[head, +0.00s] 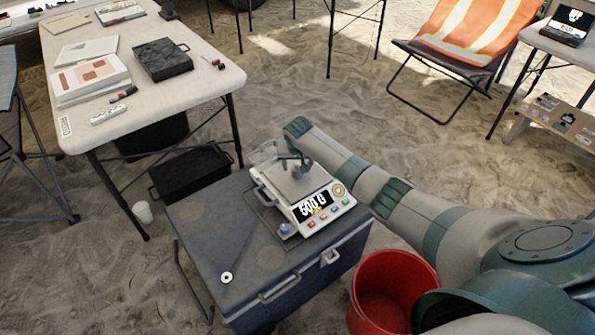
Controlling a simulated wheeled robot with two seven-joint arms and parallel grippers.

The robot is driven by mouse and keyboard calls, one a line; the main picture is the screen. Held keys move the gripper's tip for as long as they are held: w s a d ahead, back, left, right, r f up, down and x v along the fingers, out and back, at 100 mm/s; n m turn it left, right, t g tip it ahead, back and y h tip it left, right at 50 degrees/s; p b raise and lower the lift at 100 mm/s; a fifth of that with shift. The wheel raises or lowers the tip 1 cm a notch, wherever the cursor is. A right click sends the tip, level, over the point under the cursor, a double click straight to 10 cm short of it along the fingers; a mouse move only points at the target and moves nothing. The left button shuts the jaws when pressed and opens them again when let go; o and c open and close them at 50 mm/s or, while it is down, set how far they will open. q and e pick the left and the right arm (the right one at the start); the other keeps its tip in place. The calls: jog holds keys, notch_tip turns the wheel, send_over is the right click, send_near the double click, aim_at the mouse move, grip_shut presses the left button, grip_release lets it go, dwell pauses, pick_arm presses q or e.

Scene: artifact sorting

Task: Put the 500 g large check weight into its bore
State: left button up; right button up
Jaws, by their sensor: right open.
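My right arm comes in from the right and reaches over the scale. My right gripper (297,166) is open, pointing down over the pan of a white digital scale (318,205). The scale stands on a dark grey cooler box (205,225), and its display appears to read 500. Something small and grey seems to be on the pan at the gripper's fingers; I cannot make out clearly whether it is the 500 g weight or whether the fingers touch it. I cannot identify the weight's bore. My left gripper is not in view.
A white ring-shaped thing (227,277) lies on the cooler's front left. A red bucket (392,290) stands right of the cooler. A white table (190,95) with papers and a dark case (162,60) is at the upper left. A black crate (190,172) sits behind the cooler.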

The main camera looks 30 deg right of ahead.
aim_at(297, 163)
grip_shut()
jog(key=shift+r, duration=0.1)
jog(key=shift+w+r, duration=0.1)
jog(key=shift+r, duration=0.7)
notch_tip(297, 163, up, 3)
jog(key=shift+f, duration=0.2)
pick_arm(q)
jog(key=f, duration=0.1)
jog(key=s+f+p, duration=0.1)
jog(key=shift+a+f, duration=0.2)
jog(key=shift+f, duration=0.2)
pick_arm(e)
jog(key=s+d+r, duration=0.6)
jog(key=s, duration=0.4)
jog(key=shift+r, duration=0.35)
